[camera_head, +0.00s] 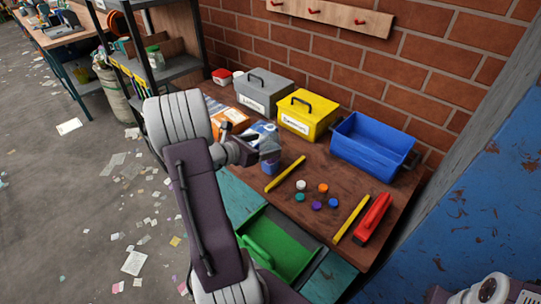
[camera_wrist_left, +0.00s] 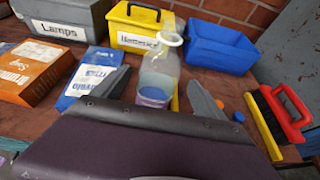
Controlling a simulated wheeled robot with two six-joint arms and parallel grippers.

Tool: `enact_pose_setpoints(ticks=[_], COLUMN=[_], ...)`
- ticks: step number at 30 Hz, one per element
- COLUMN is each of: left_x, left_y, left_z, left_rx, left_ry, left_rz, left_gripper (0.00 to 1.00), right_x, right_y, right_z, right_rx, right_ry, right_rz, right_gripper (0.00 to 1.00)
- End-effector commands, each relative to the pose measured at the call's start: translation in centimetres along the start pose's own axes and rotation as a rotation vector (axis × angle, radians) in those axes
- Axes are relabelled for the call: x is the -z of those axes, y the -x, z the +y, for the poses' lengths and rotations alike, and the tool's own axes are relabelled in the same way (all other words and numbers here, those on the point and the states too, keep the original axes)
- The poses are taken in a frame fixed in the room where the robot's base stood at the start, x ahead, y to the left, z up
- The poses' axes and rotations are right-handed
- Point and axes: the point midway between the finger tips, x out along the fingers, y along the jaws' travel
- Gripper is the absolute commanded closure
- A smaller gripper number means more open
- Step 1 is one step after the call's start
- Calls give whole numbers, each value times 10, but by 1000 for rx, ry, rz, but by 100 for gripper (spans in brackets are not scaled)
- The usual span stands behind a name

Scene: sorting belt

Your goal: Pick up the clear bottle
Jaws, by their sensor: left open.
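The clear bottle (camera_wrist_left: 160,72) stands upright on the brown bench in the left wrist view, with a purple-blue band low on it. In the head view only its lower part (camera_head: 270,168) shows clearly, just past my left gripper (camera_head: 257,146). My left gripper is open. In the left wrist view its two fingers (camera_wrist_left: 156,88) are apart, one on each side of the bottle in the picture. The bottle's foot is partly hidden by the gripper body. I cannot tell whether either finger touches it.
Behind stand a grey box (camera_head: 264,90), a yellow box (camera_head: 307,114) and an open blue bin (camera_head: 372,145). Orange (camera_wrist_left: 38,72) and blue packets (camera_wrist_left: 92,75) lie left. A green tray (camera_head: 280,243) is in front.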

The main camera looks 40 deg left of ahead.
Motion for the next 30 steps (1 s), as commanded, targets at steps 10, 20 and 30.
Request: enact_pose_setpoints(ticks=[10,20,30], left_x=[0,-1,-1], left_y=[-34,-66,-66], left_z=[0,1,1], left_rx=[5,1,1], left_ry=[-1,-1,-1], left_rz=[2,2,1], left_gripper=[18,18,82], right_x=[0,0,0], right_y=[-1,-2,-2], right_z=[0,0,0], right_rx=[0,0,0], right_ry=[0,0,0], right_rz=[0,0,0], right_gripper=[64,64,64])
